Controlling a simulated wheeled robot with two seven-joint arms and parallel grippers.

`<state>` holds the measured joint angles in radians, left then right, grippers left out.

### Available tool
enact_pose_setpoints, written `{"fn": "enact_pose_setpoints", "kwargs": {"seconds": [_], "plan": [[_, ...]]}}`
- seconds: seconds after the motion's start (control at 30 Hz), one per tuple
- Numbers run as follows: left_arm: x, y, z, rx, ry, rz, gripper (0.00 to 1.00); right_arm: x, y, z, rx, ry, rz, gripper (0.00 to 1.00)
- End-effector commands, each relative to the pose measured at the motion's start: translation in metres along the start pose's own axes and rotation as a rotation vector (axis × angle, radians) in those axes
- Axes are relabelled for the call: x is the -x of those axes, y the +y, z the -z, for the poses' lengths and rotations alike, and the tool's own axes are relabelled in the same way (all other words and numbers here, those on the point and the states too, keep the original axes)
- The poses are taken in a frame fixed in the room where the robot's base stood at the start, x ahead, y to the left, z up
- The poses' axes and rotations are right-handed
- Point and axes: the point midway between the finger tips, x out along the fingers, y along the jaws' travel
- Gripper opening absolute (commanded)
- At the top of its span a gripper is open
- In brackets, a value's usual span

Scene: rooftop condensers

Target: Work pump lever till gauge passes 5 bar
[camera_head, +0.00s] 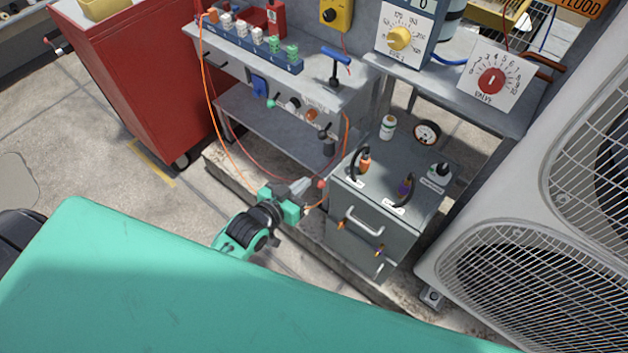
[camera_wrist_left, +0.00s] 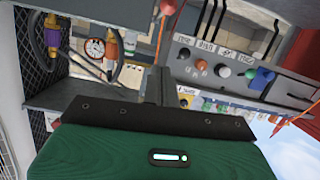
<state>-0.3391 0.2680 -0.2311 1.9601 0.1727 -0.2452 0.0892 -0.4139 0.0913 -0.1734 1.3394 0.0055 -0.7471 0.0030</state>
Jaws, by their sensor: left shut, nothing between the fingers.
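A small round gauge (camera_head: 427,133) with a white face and dark rim stands on top of the grey cabinet (camera_head: 345,196); it also shows in the left wrist view (camera_wrist_left: 95,47). Its needle is too small to read. A red ball knob (camera_head: 320,184), which may be the pump lever's end, is in front of the cabinet's left side; it shows at the top of the left wrist view (camera_wrist_left: 167,7). My left gripper (camera_head: 305,186) is shut and empty, close beside the knob; I cannot tell whether they touch. My right gripper is out of view.
A grey workbench (camera_head: 240,62) with valves and a blue T-handle (camera_head: 336,57) is behind. Orange and red hoses hang near my left arm. A red tool chest (camera_head: 140,75) is left, a large fan condenser (camera_head: 520,260) right. Open floor lies left.

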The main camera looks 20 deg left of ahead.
Motion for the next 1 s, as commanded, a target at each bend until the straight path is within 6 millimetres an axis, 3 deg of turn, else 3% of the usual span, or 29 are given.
{"fn": "enact_pose_setpoints", "kwargs": {"seconds": [0.17, 0.6, 0.8, 1.0], "plan": [[-0.02, 0.0, 0.001, 0.0, 0.001, 0.0, 0.0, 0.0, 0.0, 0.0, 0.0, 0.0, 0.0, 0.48], [-0.099, 0.0, 0.001, 0.0, 0.002, 0.0, 0.0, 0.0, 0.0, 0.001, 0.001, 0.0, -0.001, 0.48], [-0.088, 0.0, -0.028, 0.0, -0.003, 0.0, 0.0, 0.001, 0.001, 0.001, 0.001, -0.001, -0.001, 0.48], [-0.084, 0.0, -0.037, -0.001, 0.0, 0.0, 0.0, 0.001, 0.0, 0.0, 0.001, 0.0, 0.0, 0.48]]}}
